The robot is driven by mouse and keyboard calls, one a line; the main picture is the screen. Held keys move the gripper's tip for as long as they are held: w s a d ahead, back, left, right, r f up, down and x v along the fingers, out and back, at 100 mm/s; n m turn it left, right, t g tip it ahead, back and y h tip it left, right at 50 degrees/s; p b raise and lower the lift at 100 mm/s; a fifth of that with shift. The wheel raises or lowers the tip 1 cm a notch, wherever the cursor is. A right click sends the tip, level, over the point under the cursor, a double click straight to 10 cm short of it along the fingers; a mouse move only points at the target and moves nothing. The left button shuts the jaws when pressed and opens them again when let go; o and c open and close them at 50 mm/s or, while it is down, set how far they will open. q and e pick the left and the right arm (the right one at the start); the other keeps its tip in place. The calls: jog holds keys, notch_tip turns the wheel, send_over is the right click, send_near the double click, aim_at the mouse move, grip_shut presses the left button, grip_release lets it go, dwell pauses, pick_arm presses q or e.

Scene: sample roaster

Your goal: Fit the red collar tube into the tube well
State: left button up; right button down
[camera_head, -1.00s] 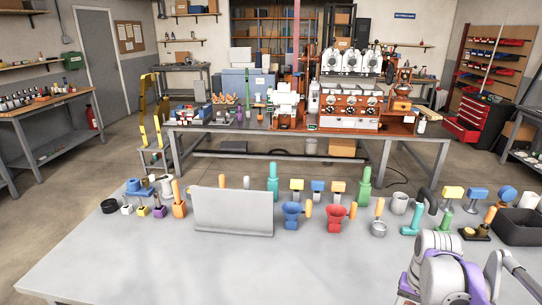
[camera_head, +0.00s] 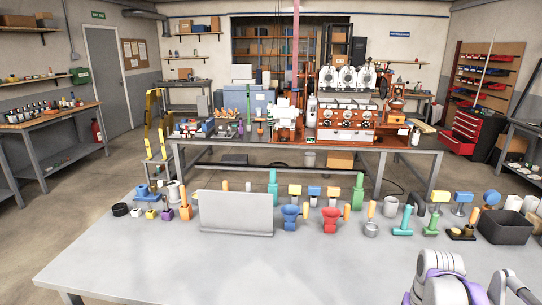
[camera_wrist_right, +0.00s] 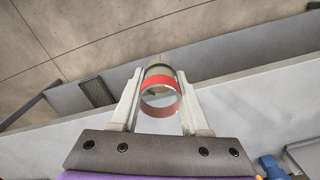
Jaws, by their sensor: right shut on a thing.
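The red collar tube (camera_wrist_right: 159,92) is a clear, hollow cylinder with a red band and a metallic-looking far end. My right gripper (camera_wrist_right: 160,100) is shut on it, with one pale finger on each side, and its open end faces the wrist camera. In the head view, part of my right arm shows at the bottom right; its fingers and the tube cannot be made out there. I cannot pick out the tube well for certain in either view. My left gripper is not in view.
A grey table (camera_head: 190,265) fills the foreground, its front area clear. Beyond a floor gap, a bench (camera_head: 400,149) carries an orange-and-chrome machine (camera_head: 345,116).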

jog(key=shift+w+a+f, duration=0.1)
jog(key=shift+a+f, duration=0.1)
jog(key=shift+a, duration=0.05)
jog(key=w+a+f+n+p, duration=0.2)
jog(key=w+a+f+n, duration=0.1)
jog(key=a+f, duration=0.3)
jog(key=w+a+f+n+p, duration=0.2)
jog(key=w+a+f, duration=0.1)
jog(key=a+f, duration=0.3)
jog(key=shift+a+f+n, duration=0.2)
jog(key=shift+a+n, duration=0.2)
jog(key=shift+a, duration=0.5)
jog(key=shift+w+d, duration=0.1)
